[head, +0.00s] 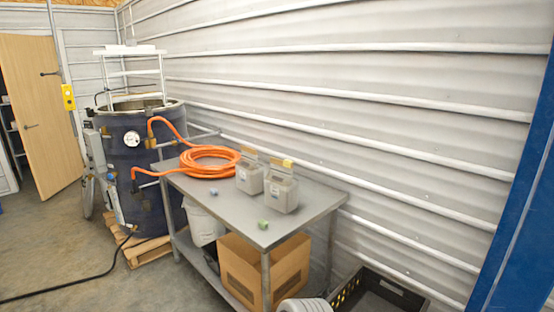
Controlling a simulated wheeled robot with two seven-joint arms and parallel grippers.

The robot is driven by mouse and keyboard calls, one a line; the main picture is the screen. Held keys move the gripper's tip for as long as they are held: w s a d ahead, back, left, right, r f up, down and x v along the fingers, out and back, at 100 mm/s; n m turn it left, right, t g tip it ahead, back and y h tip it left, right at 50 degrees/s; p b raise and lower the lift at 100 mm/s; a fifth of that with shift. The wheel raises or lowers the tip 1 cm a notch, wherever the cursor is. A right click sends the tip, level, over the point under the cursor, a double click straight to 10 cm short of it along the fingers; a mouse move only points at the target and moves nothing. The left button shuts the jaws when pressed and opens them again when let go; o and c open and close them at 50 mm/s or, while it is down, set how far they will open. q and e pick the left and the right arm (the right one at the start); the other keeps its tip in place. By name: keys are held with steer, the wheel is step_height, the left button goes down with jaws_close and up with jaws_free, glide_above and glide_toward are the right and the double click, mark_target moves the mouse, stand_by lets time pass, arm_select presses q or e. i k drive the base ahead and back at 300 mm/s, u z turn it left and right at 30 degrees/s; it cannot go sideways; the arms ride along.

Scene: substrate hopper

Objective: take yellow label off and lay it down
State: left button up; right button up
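A small yellow piece (288,163), which looks like the yellow label, sits at the top of the right grey container (281,193) on the metal table (232,227). It is too small to tell how it is attached. A second grey container (250,177) stands just left of it, with a tan piece (249,152) at its top. Both containers stand upright near the wall side of the table.
A green block (263,225) and a blue block (213,192) lie on the table, with bare tabletop around them. An orange hose (209,162) is coiled at the far end, by a dark drum (141,155). A cardboard box (262,272) is below; a black crate (378,292) stands right.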

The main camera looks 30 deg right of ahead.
mark_target(286, 163)
steer(key=i, duration=3.1)
steer(key=z, duration=3.95)
